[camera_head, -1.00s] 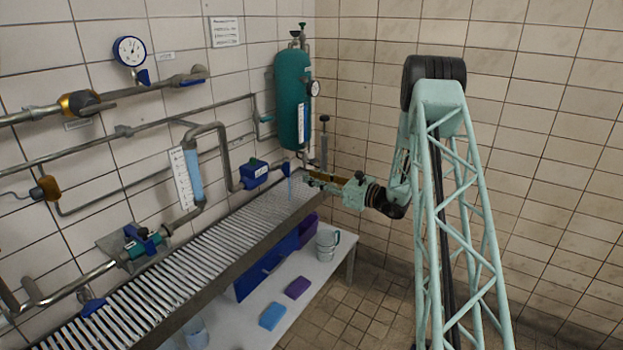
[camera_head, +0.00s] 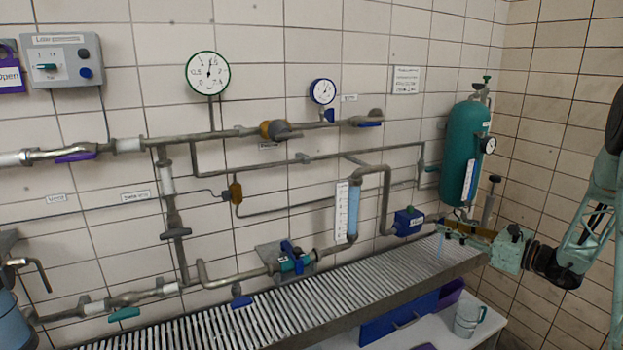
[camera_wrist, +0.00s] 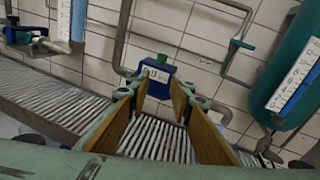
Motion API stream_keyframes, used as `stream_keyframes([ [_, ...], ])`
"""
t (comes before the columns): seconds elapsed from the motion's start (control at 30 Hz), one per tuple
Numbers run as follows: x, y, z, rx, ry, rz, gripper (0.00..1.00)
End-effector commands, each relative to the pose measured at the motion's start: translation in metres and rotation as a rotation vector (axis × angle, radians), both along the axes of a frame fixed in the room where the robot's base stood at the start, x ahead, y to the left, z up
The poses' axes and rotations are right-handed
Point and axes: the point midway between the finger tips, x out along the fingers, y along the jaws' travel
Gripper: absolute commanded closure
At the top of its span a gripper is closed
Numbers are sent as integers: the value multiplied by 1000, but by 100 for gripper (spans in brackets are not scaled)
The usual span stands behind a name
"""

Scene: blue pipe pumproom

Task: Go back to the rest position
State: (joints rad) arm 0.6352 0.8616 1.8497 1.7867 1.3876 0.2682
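My gripper (camera_head: 446,232) is at the right of the head view, above the right end of the slatted metal grate (camera_head: 335,290) and below the green tank (camera_head: 465,150). In the wrist view my gripper (camera_wrist: 158,90) shows two long fingers with tan inner pads, apart, with nothing between them. Past the fingertips is a blue box with a green knob (camera_wrist: 156,76) on the pipe. The same blue box (camera_head: 407,221) is left of my gripper in the head view. I cannot tell the exact gap from fingertips to box.
Pipes with gauges (camera_head: 208,72) and valves run along the tiled wall. A grey control box (camera_head: 66,60) hangs at upper left. A white table (camera_head: 455,335) under the grate holds a cup (camera_head: 468,318) and blue bins. The tank (camera_wrist: 290,80) stands close at right in the wrist view.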

Motion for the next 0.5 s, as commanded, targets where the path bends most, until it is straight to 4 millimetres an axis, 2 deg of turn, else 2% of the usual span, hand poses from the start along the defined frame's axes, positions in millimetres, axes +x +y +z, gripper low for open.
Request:
stream_keyframes([
  [0.1,-9,29,20,-45,-3,57,80],
  [0.5,-55,118,70,-201,-16,248,80],
])
